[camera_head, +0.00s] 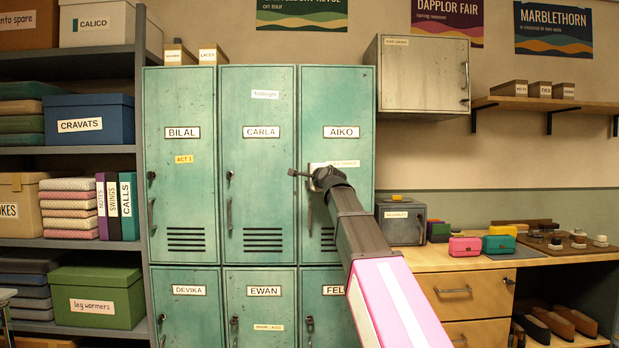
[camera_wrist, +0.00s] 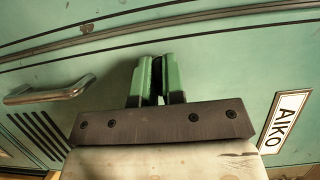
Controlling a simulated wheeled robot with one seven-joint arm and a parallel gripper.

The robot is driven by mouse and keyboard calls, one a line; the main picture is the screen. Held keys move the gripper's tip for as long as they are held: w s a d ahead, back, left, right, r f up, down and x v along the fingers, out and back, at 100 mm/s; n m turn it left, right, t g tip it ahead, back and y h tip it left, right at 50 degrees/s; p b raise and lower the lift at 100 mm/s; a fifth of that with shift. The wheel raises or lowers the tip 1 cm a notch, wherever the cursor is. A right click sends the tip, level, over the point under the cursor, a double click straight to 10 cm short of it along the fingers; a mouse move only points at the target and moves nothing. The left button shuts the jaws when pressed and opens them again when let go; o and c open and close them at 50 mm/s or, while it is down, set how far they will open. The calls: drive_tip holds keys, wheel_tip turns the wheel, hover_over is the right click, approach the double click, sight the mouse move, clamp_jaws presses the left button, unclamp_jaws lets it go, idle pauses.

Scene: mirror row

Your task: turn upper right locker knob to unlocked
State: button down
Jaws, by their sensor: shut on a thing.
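The upper right locker (camera_head: 338,100), a green metal door labelled AIKO, is shut. It also fills the wrist view (camera_wrist: 240,60), with its AIKO label at the right. My gripper (camera_head: 317,178) is at the left side of this door, at knob height. In the wrist view my gripper (camera_wrist: 157,65) has its two fingers closed on the dark knob (camera_wrist: 157,82), a thin part of which shows between them. The fingers hide most of the knob, so I cannot tell which way it is turned. The door's metal handle (camera_wrist: 48,90) is beside the gripper, apart from it.
Lockers labelled CARLA (camera_head: 258,100) and BILAL (camera_head: 180,100) stand to the left, with more lockers below. A grey wall cabinet (camera_head: 420,75) hangs at the right. A wooden counter (camera_head: 440,260) with small boxes stands below it. A shelf rack (camera_head: 140,130) stands at the left.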

idle(0.4)
drive_tip(key=c, duration=1.2)
unclamp_jaws()
drive_tip(key=shift+s, duration=0.1)
drive_tip(key=v, duration=1)
drive_tip(key=shift+s+d, duration=0.1)
drive_tip(key=shift+s, duration=0.2)
